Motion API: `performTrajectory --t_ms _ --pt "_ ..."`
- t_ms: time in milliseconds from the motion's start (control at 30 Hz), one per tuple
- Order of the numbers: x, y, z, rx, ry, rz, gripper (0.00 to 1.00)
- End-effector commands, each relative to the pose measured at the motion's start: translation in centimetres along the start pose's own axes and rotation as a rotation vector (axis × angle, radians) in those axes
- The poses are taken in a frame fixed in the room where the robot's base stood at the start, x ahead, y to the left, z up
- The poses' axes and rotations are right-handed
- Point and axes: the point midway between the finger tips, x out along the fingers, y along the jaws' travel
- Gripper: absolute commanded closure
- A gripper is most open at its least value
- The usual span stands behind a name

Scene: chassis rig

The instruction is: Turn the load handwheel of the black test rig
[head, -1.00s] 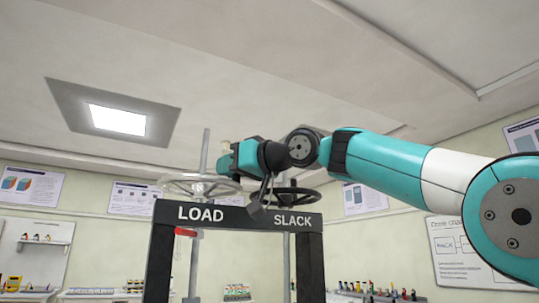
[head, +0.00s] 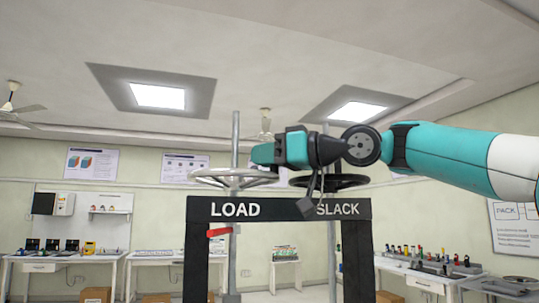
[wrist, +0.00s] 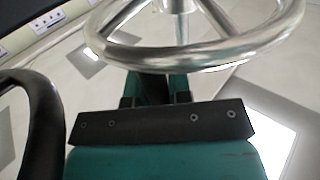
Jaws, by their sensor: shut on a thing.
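The black test rig (head: 275,209) stands in front of me, its crossbar marked LOAD and SLACK. The silver load handwheel (head: 205,181) lies flat above the LOAD label, on a tall grey screw. My gripper (head: 256,163) reaches it from the right and is shut on its rim. In the wrist view the silver wheel (wrist: 225,57) crosses the top, with my gripper's fingers (wrist: 160,84) at its near rim. The fingertips are partly hidden behind the rim.
The black slack handwheel (head: 352,181) sits just right, below my wrist; its dark rim (wrist: 50,105) curves close on the left in the wrist view. A red pointer (head: 219,232) hangs under the crossbar. Benches (head: 70,257) line the back wall.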

Motion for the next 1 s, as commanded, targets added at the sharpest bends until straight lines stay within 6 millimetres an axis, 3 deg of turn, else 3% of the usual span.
performTrajectory --t_ms 67,100,200,667,867,1000 --pt "0.0 -0.3 -0.2 -0.003 0.005 -0.006 1.0" --pt "0.0 -0.3 -0.2 -0.003 0.005 -0.006 0.79" --pt "-0.1 -0.2 -0.2 -0.002 0.004 -0.004 0.56" --pt "-0.4 0.1 0.0 -0.002 0.002 0.002 0.56" --pt "-3.3 0.1 0.3 -0.004 0.003 0.006 0.56" --pt "-6.9 0.2 0.4 -0.005 0.003 0.007 0.56"
